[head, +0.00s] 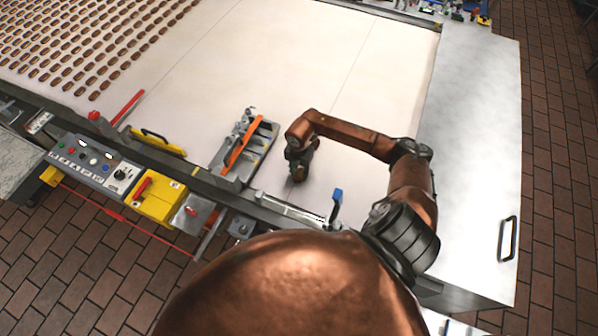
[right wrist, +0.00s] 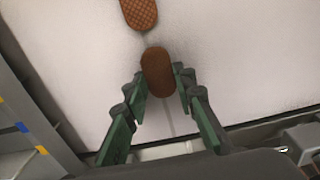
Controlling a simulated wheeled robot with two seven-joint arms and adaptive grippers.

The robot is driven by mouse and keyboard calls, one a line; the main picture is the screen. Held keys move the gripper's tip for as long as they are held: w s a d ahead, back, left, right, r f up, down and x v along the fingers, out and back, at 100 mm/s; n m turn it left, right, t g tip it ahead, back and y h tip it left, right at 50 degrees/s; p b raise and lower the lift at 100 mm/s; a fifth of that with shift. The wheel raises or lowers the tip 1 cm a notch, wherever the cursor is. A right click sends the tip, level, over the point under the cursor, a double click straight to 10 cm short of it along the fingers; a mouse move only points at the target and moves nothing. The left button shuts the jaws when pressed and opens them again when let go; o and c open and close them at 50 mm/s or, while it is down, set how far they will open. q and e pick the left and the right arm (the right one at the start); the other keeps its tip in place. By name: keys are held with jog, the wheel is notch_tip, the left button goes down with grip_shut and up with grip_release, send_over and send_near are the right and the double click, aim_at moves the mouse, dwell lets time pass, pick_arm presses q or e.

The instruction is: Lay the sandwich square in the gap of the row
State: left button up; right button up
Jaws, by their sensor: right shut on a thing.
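In the right wrist view my right gripper (right wrist: 158,84) is shut on a brown oblong sandwich (right wrist: 158,70) with rounded ends, one fingertip on each side of it. A second brown piece (right wrist: 138,13) with a waffle pattern lies just beyond it on the pale surface, cut off by the top edge. A small space separates the two. Whether the held piece touches the surface, I cannot tell. In the head view my right gripper (head: 298,170) points down over the pale belt (head: 360,80), and it hides the held piece. I make out no gap in the row. My left gripper is out of view.
Many brown sandwiches (head: 75,45) lie in rows at the belt's far left. A grey fixture with an orange bar (head: 240,148) stands just left of my right gripper. A metal cover (head: 470,150) lies to the right. The belt's middle is clear.

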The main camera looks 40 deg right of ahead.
aim_at(299, 175)
jog(key=shift+f, duration=0.25)
jog(key=o, duration=0.8)
jog(key=shift+r, duration=0.1)
jog(key=shift+r, duration=0.25)
notch_tip(299, 175, up, 12)
jog(key=b, duration=0.3)
jog(key=shift+f, duration=0.15)
